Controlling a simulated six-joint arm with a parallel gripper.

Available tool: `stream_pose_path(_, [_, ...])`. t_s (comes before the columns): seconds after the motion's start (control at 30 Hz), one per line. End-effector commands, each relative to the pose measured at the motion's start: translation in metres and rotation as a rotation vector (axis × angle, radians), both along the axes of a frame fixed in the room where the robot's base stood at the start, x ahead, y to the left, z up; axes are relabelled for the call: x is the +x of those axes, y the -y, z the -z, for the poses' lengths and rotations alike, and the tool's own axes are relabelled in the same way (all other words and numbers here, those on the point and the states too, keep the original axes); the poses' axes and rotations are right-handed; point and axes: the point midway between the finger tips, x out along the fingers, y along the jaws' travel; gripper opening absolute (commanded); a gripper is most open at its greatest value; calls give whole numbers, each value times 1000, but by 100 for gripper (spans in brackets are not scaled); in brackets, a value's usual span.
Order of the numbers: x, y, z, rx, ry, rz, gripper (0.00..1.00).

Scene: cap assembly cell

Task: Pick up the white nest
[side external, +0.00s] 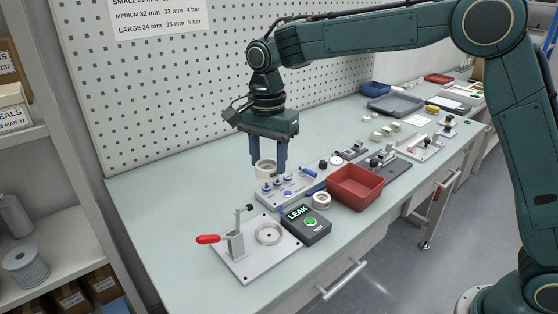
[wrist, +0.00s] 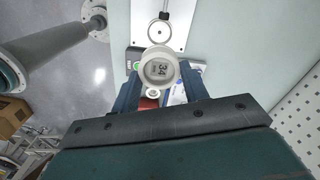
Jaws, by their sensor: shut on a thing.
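A white nest (side external: 264,169), a short round cup, sits between the two blue fingers of my gripper (side external: 269,163). My gripper is shut on it and holds it above the back-left end of a grey block with blue-topped pegs (side external: 288,189). In the wrist view the nest (wrist: 159,71) is between the fingertips (wrist: 160,78), and "34" shows inside it. Whether its underside touches anything is hard to tell.
A leak tester (side external: 306,228) with a green button and a clamp plate (side external: 256,249) with a red-handled lever stand in front. Another white ring (side external: 321,200) lies beside the red bin (side external: 355,188). A pegboard wall (side external: 190,70) stands behind. The table's left end is clear.

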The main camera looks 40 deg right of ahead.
Motion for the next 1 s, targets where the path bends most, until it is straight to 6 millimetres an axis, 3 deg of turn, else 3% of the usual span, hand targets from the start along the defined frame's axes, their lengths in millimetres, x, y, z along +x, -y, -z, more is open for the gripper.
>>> stream_pose_path(0.3, [0,0,-23,0,0,0,18])
stream_pose_path(1.0, [1,5,-23,0,0,1,18])
